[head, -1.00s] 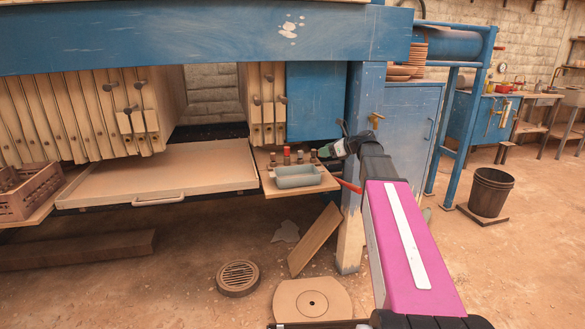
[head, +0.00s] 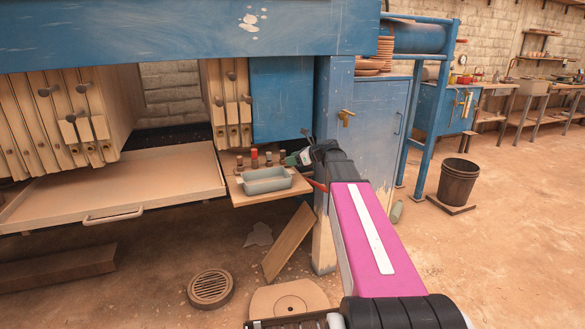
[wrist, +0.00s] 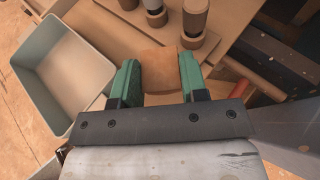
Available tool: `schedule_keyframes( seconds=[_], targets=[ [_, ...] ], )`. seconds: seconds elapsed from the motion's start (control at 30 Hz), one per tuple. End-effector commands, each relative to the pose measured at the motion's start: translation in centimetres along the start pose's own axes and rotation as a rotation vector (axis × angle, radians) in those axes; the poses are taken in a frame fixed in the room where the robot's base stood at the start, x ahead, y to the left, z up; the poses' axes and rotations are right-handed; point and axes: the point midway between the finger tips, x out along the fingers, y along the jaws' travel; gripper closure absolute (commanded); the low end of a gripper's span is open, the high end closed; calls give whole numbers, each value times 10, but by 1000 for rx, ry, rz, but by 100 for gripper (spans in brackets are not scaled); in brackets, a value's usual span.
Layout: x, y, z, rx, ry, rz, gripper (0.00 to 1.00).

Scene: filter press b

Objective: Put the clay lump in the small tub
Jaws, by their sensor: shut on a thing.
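In the wrist view my gripper (wrist: 160,82) has its green fingers shut on the clay lump (wrist: 159,68), a tan-orange block between the fingertips. In the head view my gripper (head: 301,158) is small and reaches the right end of a small wooden shelf; the lump is not clear there. The small tub (head: 266,180), a grey-green rectangular tub, stands on that shelf, left of my gripper. In the wrist view the tub (wrist: 22,68) is on the left, beside the left finger, and the part of its inside that shows is empty.
Several small bottles (head: 254,158) stand on the shelf (head: 238,195) behind the tub, and they show close ahead of the lump in the wrist view. A blue post (head: 327,115) stands right by my arm. A wide tray (head: 120,187) lies left of the shelf.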

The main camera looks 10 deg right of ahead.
Motion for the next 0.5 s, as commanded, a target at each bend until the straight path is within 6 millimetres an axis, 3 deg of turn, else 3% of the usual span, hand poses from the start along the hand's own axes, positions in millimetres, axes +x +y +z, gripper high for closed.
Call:
schedule_keyframes(
  seconds=[0.27, 0.5],
  targets=[
    [12, 0, -30, 2, 0, 0, 84],
    [13, 0, -32, 0, -1, -1, 84]
  ],
)
